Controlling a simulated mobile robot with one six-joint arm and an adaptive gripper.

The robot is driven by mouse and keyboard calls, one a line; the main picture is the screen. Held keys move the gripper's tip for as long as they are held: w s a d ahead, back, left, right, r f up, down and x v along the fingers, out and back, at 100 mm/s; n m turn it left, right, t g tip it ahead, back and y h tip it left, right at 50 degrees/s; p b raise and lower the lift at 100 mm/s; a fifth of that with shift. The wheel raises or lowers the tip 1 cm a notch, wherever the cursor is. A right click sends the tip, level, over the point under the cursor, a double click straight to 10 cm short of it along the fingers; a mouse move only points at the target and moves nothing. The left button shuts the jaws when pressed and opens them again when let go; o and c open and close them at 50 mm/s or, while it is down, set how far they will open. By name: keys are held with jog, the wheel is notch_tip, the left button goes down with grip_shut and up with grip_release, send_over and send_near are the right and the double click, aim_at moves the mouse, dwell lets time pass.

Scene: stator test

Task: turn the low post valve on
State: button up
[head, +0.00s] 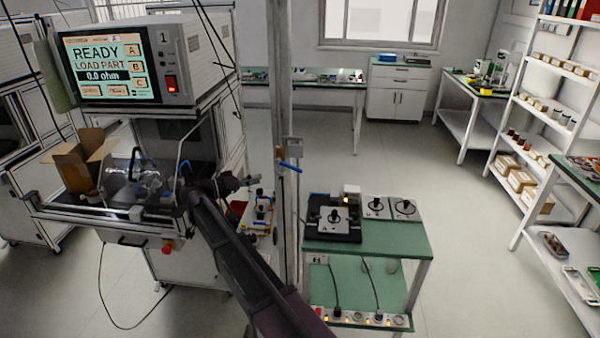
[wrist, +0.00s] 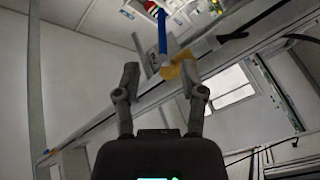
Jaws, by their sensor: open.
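The post valve in view has a blue lever handle (head: 290,167) and a brass body (head: 280,154) on the upright post (head: 284,210). In the head view the handle sticks out to the right, sloping slightly down. In the wrist view the blue handle (wrist: 162,34) points up the picture from the brass body (wrist: 180,66). My gripper (head: 253,181) is to the left of the post, a little lower than the handle in the picture. In the wrist view my gripper (wrist: 161,76) is open, its fingers on either side of the valve's line. No contact with the handle is visible.
A test bench with a screen reading READY (head: 103,66) and an open cardboard box (head: 80,163) stands at left. A green-topped cart (head: 385,240) with knob plates stands right of the post. Shelving (head: 545,110) is far right. The floor behind the cart is clear.

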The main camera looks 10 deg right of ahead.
aim_at(296, 170)
jog(key=shift+d, duration=0.15)
jog(key=x, duration=1.3)
jog(key=shift+d, duration=0.3)
